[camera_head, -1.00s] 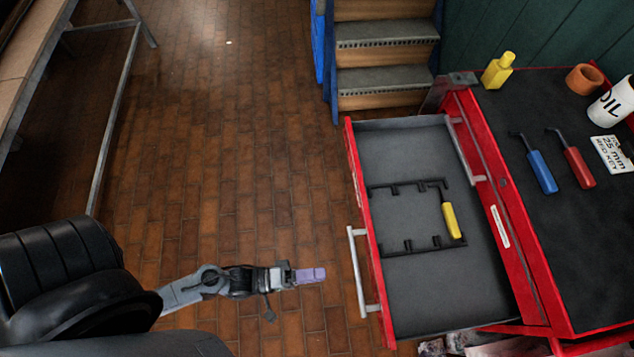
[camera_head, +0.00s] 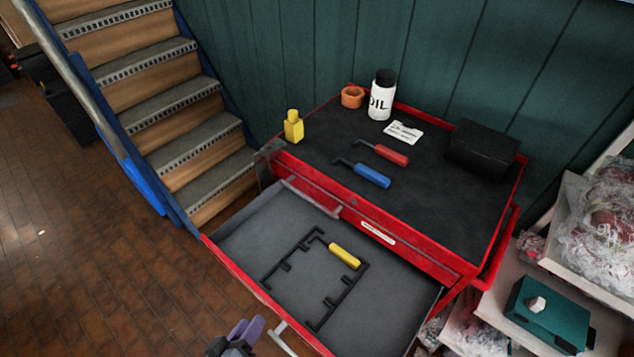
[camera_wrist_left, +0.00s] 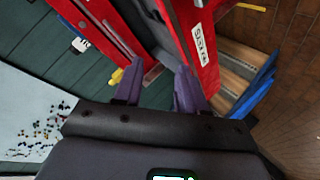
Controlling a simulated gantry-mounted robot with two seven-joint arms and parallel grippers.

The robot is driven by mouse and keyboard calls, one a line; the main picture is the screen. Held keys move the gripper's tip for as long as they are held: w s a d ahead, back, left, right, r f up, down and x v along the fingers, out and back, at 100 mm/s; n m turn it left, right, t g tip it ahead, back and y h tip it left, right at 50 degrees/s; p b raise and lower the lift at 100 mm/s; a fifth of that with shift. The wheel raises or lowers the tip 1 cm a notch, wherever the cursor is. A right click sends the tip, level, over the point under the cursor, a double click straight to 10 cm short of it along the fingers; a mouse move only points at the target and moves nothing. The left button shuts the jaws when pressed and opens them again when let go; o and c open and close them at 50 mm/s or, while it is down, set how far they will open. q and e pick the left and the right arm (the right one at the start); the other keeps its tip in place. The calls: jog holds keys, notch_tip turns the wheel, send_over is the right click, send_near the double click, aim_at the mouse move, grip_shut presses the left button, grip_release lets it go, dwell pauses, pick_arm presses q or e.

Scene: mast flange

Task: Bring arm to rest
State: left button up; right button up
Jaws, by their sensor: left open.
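My left gripper (camera_head: 247,330) shows at the bottom of the head view, outside the front of the open drawer and close to its handle. In the left wrist view its two purple fingers (camera_wrist_left: 156,88) stand apart with nothing between them. The red drawer (camera_head: 236,268) of the tool cabinet is pulled out. A yellow-handled hex key (camera_head: 344,256) lies in it at the black rack (camera_head: 335,305). My right gripper is not in view.
On the cabinet top (camera_head: 420,215) are a blue-handled key (camera_head: 372,175), a red-handled key (camera_head: 391,155), a yellow bottle (camera_head: 293,127), an oil container (camera_head: 381,97), an orange ring (camera_head: 352,97), a card (camera_head: 403,131) and a black box (camera_head: 482,148). Stairs (camera_head: 180,130) stand left.

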pick_arm(q)
jog(key=s+a+f+m+g+y, duration=0.35)
jog(key=s+a+m+g, duration=0.35)
jog(key=s, duration=0.3)
notch_tip(320, 180, up, 32)
jog(key=g+p, duration=0.1)
jog(key=p, duration=3)
jog(key=shift+s+d+g, duration=0.3)
jog(key=shift+s, duration=0.1)
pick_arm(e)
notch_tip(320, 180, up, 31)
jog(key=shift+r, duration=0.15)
